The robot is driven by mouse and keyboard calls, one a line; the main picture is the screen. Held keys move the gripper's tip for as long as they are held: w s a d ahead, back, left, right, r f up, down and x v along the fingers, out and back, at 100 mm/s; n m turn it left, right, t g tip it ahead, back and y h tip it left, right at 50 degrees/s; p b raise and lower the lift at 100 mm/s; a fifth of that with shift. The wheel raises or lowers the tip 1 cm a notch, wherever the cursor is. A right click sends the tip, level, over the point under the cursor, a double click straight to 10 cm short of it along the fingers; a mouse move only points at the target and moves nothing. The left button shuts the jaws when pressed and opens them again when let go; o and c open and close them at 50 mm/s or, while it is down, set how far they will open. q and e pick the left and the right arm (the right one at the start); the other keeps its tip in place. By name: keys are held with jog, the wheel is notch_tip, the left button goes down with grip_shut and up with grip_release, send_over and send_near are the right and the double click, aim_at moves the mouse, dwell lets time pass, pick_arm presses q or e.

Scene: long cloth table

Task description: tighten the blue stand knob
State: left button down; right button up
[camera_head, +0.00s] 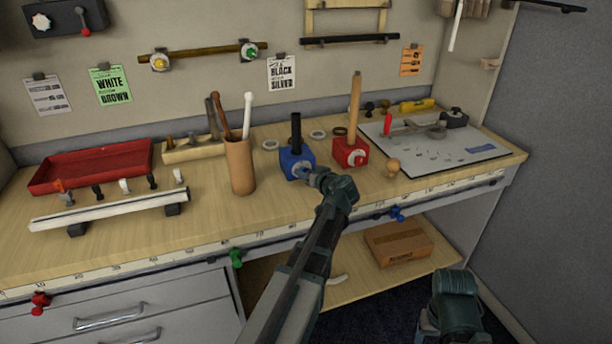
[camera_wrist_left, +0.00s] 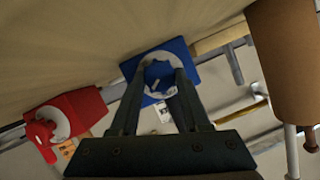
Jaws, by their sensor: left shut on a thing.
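The blue stand (camera_head: 287,162) is a small blue block on the wooden worktop, with a dark upright rod (camera_head: 296,133) in it. Its blue knob (camera_wrist_left: 158,73) is on the face towards me, in front of a pale round ring. My left gripper (camera_head: 311,175) reaches the front of the stand and is shut on the knob. The wrist view shows its two fingers (camera_wrist_left: 161,82) on either side of the knob; the stand (camera_wrist_left: 181,47) shows behind. The fingers partly hide the knob.
A red stand (camera_head: 340,153) with a wooden rod is close on the right. A brown cup (camera_head: 240,168) with sticks stands on the left. A small wooden knob-shaped piece (camera_head: 393,166) is on the right. Pale rings lie behind. The front worktop is mostly clear.

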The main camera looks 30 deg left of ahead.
pick_arm(q)
jog(key=m+y+b, duration=0.1)
jog(key=m+g+b, duration=0.1)
jog(key=m, duration=0.1)
jog(key=shift+w+d+f+y, duration=0.2)
jog(key=shift+f+y, duration=0.1)
jog(key=shift+y, duration=0.1)
jog(key=m+g+y+b, duration=0.1)
jog(key=m+b, duration=0.1)
jog(key=m, duration=0.1)
jog(key=shift+y, duration=0.3)
jog(key=shift+m+b, duration=0.35)
jog(key=shift+m, duration=0.15)
jog(key=shift+c, duration=1.9)
grip_release()
jog(key=shift+r, duration=0.1)
